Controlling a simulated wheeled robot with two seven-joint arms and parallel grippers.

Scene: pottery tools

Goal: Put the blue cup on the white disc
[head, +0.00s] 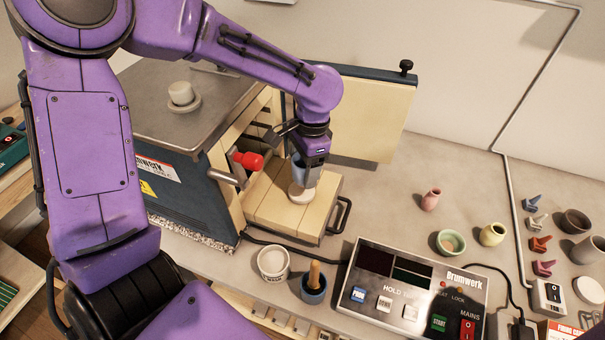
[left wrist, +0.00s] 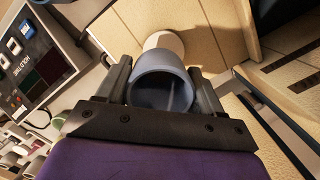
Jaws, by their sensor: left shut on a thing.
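The blue cup (left wrist: 160,88) is between the two fingers of my left gripper (head: 307,155), which is shut on it. In the left wrist view I look into the cup's open mouth, with the gripper's fingers (left wrist: 163,90) on both sides. The white disc (head: 301,193) lies on the cream slab of the open kiln's pulled-out shelf (head: 272,212). The cup is right over the disc in the head view; whether it touches the disc I cannot tell. In the left wrist view the disc (left wrist: 163,42) shows partly behind the cup. My right gripper is not in view.
The kiln (head: 185,190) has its door (head: 370,120) open behind the shelf, and a red knob (head: 250,161) sticks out left of my gripper. A control box (head: 410,290), a white tub (head: 273,263) and a blue pot with a brush (head: 314,285) stand in front.

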